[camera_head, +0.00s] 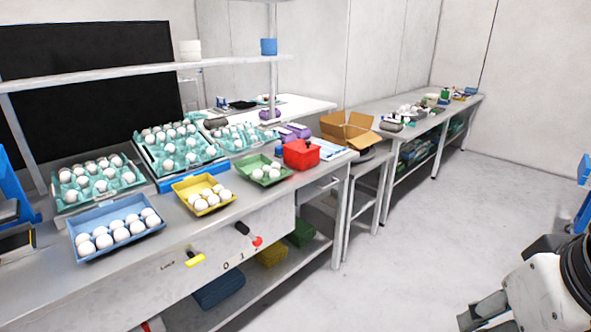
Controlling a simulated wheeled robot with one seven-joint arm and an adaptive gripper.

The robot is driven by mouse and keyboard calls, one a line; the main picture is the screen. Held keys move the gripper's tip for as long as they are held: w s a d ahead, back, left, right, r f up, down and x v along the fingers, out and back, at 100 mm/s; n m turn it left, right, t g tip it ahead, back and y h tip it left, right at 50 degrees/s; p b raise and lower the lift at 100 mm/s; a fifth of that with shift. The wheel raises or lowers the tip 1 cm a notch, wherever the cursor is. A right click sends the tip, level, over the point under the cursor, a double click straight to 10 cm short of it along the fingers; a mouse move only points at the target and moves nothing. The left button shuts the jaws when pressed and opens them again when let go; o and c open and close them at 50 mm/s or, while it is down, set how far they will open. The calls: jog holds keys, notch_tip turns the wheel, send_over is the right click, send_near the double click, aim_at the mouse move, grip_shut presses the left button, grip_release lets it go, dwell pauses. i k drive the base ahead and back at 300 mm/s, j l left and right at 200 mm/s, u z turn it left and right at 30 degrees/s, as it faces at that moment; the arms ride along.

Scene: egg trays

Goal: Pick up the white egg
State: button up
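Many white eggs sit on the metal table. Several lie in a blue tray (73,236) at the front left, with one white egg (121,234) near its middle. More lie in a yellow tray (178,189) and a small green tray (243,180). Teal egg trays (208,153) behind hold further white eggs. No single egg stands out from the others. My gripper (482,314) is partly in view at the bottom right, over the floor and well away from the table and eggs. Its fingertips are not clear.
A red box (301,154) stands right of the green tray, with an open cardboard box (349,131) beyond. A shelf (140,73) hangs above the back of the table. A cluttered bench (436,112) runs along the back. The floor (430,220) between the tables and my arm is clear.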

aim_at(212, 150)
jog(key=i+u, duration=0.2)
jog(key=u, duration=0.65)
jog(key=i+l+u, duration=0.4)
jog(key=i, duration=0.3)
jog(key=i+l+u, duration=0.4)
jog(key=i+l, duration=0.85)
